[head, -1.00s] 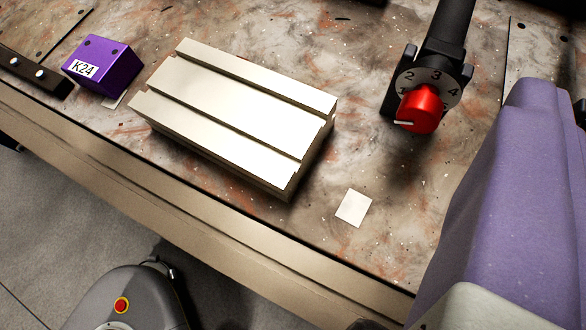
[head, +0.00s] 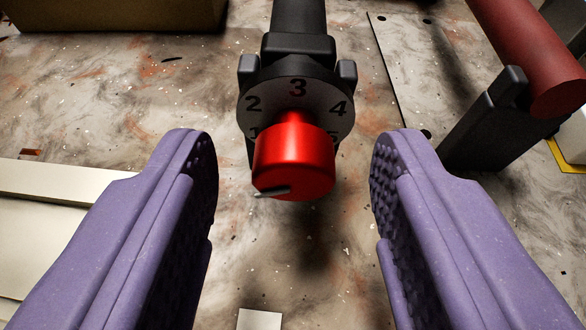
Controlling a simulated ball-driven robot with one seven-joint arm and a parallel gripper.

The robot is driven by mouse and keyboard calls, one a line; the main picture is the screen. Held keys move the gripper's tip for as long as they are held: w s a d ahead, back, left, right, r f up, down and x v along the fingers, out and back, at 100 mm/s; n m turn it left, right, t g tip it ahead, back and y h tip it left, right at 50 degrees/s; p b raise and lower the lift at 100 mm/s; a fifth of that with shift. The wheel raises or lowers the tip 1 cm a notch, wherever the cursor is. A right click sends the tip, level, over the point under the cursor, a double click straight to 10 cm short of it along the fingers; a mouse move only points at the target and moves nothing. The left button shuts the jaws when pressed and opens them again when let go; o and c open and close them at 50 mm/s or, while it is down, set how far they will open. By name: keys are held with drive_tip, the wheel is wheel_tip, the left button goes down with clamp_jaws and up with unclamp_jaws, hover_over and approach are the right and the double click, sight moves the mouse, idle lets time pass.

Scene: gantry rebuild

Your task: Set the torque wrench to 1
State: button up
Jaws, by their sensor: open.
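The torque wrench (head: 299,50) is a black tool lying in a black cradle, its end facing me. Its grey dial (head: 330,100) carries black numbers; 2, 3 and 4 show clearly, while 1 and 5 are partly hidden. A red knob (head: 293,160) sits in front of the dial. Its pale pointer mark (head: 272,192) is at the knob's lower left, below the 1. My gripper (head: 293,165) is open, with one purple padded finger on each side of the knob. Gaps show between both fingers and the knob.
A metal slotted block (head: 60,182) lies at the left. A red cylinder (head: 530,50) rests in a black holder (head: 490,130) at the right. A small white square (head: 260,319) is on the speckled bench below the knob. A dark yellowish block (head: 110,14) is at the back left.

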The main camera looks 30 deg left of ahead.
clamp_jaws()
drive_tip(key=shift+f+b, duration=0.15)
drive_tip(key=shift+b, duration=0.3)
drive_tip(key=n+b, duration=0.1)
drive_tip(key=b, duration=0.1)
drive_tip(key=n+h+b, duration=0.1)
drive_tip(key=b, duration=0.1)
drive_tip(key=shift+s+a+f+t, duration=0.1)
drive_tip(key=shift+a+f+t, duration=0.1)
drive_tip(key=shift+t, duration=0.2)
drive_tip(key=n+t+h+b, duration=0.1)
drive_tip(key=n+b, duration=0.1)
drive_tip(key=b, duration=0.3)
drive_tip(key=shift+s+a+n, duration=0.1)
drive_tip(key=shift+n, duration=0.3)
drive_tip(key=shift+a+r+n+t+h+b, duration=0.1)
drive_tip(key=shift+n+t+h+b, duration=0.55)
drive_tip(key=shift+n, duration=0.25)
drive_tip(key=shift+s+n+t, duration=0.1)
drive_tip(key=shift+n+t, duration=0.45)
drive_tip(key=shift+n, duration=0.55)
